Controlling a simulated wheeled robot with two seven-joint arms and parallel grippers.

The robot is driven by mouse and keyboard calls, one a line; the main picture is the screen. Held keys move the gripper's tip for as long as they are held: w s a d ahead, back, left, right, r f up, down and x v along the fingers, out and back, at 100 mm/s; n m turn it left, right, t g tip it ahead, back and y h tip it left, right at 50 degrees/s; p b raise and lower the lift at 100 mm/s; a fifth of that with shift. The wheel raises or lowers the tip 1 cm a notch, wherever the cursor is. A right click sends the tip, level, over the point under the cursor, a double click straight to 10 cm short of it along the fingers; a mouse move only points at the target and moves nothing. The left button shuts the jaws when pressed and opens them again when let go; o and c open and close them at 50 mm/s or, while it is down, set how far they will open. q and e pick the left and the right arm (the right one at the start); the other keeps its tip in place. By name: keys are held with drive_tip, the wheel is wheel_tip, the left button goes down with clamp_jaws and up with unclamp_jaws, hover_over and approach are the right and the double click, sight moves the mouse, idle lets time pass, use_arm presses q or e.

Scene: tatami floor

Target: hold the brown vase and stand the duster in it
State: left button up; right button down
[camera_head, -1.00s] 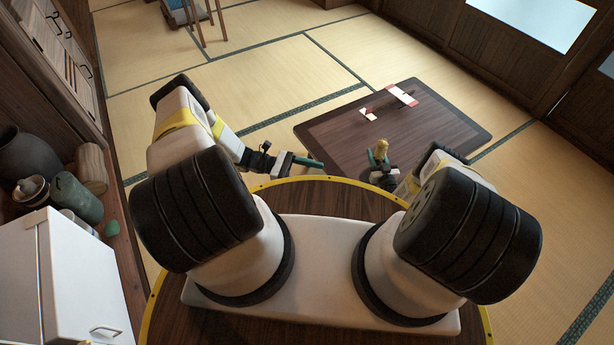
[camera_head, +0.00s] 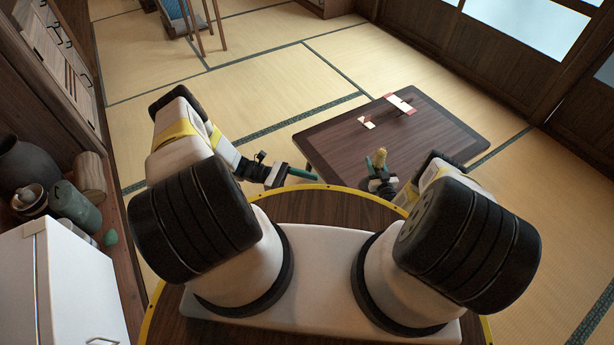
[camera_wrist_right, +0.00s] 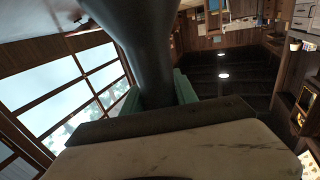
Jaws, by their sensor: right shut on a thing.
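I cannot tell the duster for sure in either view.
The low dark table (camera_head: 345,150) is just ahead. A white and red strip (camera_head: 400,104) and a small white piece (camera_head: 366,122) lie on it. A white cabinet (camera_head: 70,280) and a shelf with a dark pot (camera_head: 25,165) stand at left.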

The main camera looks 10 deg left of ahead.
drive_tip(key=c, duration=0.9)
unclamp_jaws()
drive_tip(key=shift+s, duration=0.1)
